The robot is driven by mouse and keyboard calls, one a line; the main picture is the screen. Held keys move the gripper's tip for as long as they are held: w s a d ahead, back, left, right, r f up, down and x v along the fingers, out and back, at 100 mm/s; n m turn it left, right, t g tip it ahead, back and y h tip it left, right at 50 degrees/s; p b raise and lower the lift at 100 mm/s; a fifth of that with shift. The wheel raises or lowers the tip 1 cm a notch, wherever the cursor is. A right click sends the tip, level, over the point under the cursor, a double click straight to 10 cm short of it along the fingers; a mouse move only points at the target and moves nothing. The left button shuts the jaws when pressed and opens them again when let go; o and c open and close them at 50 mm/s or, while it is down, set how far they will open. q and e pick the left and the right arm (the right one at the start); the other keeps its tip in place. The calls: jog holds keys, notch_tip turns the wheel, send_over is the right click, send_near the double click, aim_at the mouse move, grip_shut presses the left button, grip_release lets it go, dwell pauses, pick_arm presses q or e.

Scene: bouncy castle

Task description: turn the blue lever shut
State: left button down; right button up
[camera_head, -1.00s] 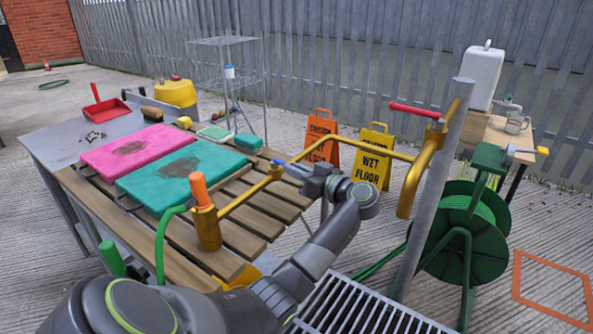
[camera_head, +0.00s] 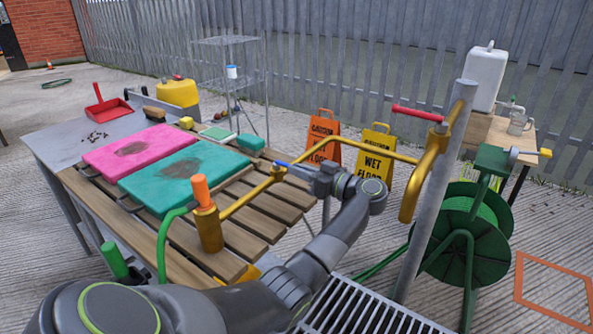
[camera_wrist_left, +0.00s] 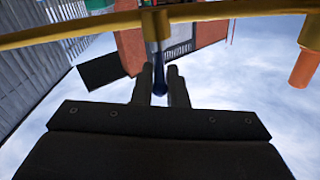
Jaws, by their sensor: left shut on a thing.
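The blue lever (camera_head: 283,164) sits on a brass valve (camera_head: 278,173) in a yellow pipe (camera_head: 350,149) above the wooden slatted table. My left gripper (camera_head: 298,170) is at the lever from the right, shut on its free end. In the left wrist view the dark blue lever (camera_wrist_left: 159,78) runs down from the pipe between the two fingers (camera_wrist_left: 160,90) of my gripper. The lever's far end at the valve is partly hidden by the pipe fitting. My right gripper is not in view.
An orange-handled valve (camera_head: 207,220) stands left on the pipe, and a red lever (camera_head: 417,113) is at the right. Teal (camera_head: 182,178) and pink (camera_head: 130,149) pads lie on the table. A grey post (camera_head: 430,200) and green hose reel (camera_head: 465,235) stand right.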

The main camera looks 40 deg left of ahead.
pick_arm(q)
jog(key=c, duration=1.5)
grip_release()
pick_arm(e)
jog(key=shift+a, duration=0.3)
pick_arm(q)
jog(key=d, duration=0.5)
jog(key=w+d, duration=0.1)
jog(key=d, duration=1.1)
jog(key=shift+w+d, duration=0.15)
jog(key=shift+d, duration=0.05)
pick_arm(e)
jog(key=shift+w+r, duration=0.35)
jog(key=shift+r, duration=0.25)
